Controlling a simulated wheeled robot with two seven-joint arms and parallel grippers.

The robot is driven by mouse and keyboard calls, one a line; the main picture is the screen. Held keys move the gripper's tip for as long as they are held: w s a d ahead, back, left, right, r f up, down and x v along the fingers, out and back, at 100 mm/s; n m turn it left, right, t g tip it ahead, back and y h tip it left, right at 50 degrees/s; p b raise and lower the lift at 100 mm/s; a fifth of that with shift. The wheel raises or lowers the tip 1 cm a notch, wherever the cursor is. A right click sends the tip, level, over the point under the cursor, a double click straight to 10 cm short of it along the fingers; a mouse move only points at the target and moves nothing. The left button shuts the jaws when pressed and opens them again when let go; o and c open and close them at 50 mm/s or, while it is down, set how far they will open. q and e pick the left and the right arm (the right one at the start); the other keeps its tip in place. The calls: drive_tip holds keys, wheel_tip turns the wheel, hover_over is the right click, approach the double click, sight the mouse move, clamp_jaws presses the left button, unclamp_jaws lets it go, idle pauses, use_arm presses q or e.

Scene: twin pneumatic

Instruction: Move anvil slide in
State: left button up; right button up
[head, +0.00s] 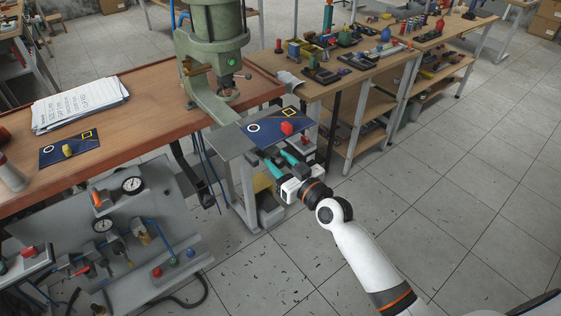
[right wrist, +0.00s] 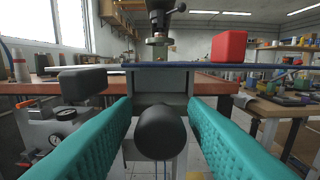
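The green press (head: 215,60) stands at the right end of the wooden bench. In front of it a grey plate (head: 228,146), apparently part of the anvil slide, sticks out past the bench edge. My right gripper (head: 292,163) is below the card's near edge. In the right wrist view its teal fingers (right wrist: 160,108) are open on either side of a round black knob (right wrist: 161,132) under the blue-topped plate. I cannot tell if they touch it. My left gripper is not in view.
A second blue card with a yellow block (head: 67,150) and a stack of papers (head: 80,103) lie on the bench. A grey gauge panel (head: 150,230) stands at lower left. A wooden shelf table (head: 345,85) with small parts is behind. Floor at right is clear.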

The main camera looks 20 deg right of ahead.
sight(273, 155)
clamp_jaws()
drive_tip(key=shift+b+x, duration=0.5)
drive_tip(key=shift+x, duration=1.8)
drive_tip(key=shift+s, duration=0.1)
drive_tip(key=shift+o, duration=1.2)
unclamp_jaws()
drive_tip(key=b+v, duration=0.1)
drive_tip(key=v, duration=1.1)
